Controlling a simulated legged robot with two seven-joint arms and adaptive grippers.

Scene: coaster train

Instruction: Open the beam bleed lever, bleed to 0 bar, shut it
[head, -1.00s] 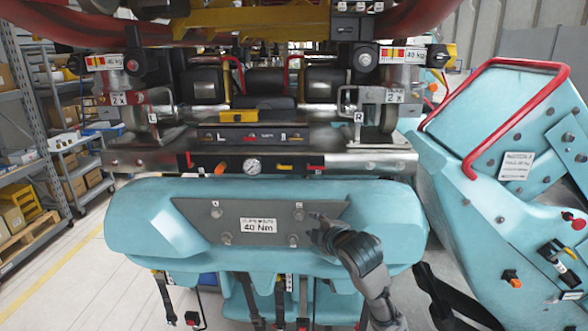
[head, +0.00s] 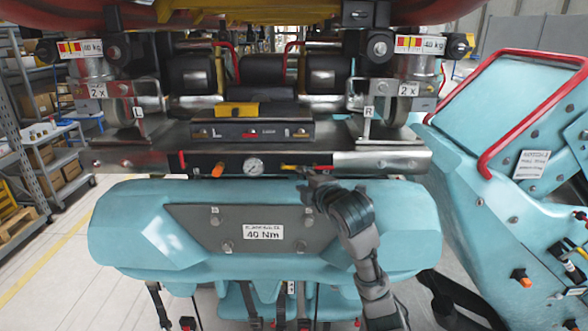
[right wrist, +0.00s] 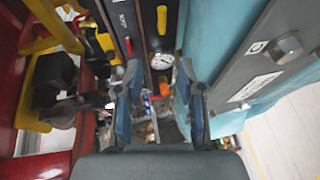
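The labels are too small to tell which lever is the bleed lever. The gauge also shows in the right wrist view (right wrist: 162,61), but its needle cannot be read. My right gripper (right wrist: 158,82) is open and empty, its fingers spread below the gauge in that view. In the head view it (head: 309,187) is just under the yellow lever. My left gripper is out of view.
A turquoise padded body (head: 130,225) with a grey plate (head: 200,228) marked 40 Nm lies below the beam. A turquoise panel with a red handrail (head: 485,130) stands at the right. Shelves (head: 30,170) stand at the far left.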

